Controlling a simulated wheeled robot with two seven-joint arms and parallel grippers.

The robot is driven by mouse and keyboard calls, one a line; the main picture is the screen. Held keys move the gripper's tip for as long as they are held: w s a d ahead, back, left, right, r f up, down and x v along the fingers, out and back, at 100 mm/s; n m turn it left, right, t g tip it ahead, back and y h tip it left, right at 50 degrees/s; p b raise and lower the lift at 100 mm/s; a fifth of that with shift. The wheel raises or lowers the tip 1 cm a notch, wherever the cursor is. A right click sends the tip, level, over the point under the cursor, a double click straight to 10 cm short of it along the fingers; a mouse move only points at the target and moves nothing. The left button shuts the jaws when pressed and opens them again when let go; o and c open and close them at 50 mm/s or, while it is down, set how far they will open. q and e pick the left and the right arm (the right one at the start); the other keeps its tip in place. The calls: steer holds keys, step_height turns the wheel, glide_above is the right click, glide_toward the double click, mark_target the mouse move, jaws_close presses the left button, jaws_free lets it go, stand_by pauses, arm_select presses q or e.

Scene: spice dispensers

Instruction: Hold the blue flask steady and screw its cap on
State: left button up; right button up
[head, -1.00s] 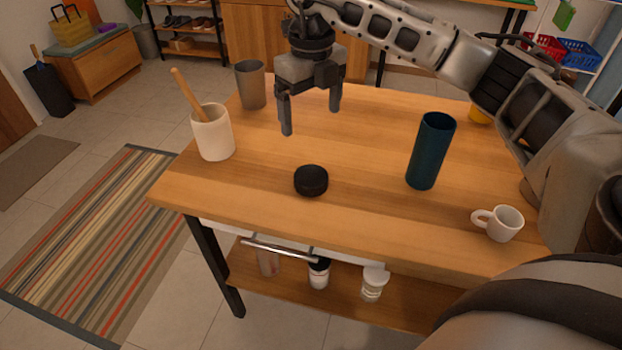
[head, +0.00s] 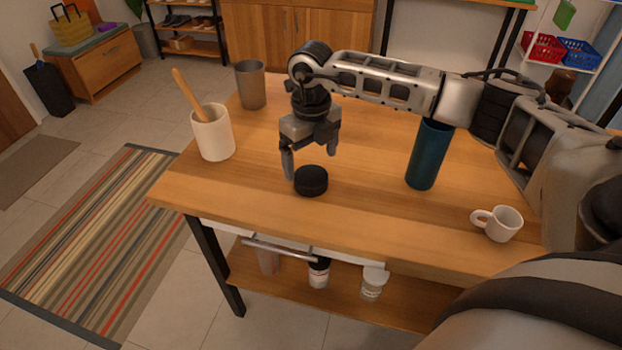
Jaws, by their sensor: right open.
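The blue flask (head: 428,158) stands upright and uncapped on the wooden table, right of centre. My right arm passes in front of its top rim. The black cap (head: 311,181) lies flat on the table near the front edge, apart from the flask. My right gripper (head: 311,164) is open and points down just above and behind the cap. Its left finger is close to the cap's left side; I cannot tell whether it touches. No part of my left gripper shows.
A white crock (head: 213,136) with a wooden utensil and a grey cup (head: 251,86) stand at the table's left. A white mug (head: 497,223) stands at the front right. Several containers sit on the lower shelf (head: 340,290). The table between cap and flask is clear.

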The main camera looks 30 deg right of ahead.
mark_target(311, 174)
step_height(311, 174, down, 5)
steer(key=shift+f+p, duration=0.1)
steer(key=shift+p, duration=0.2)
steer(key=c, duration=1.1)
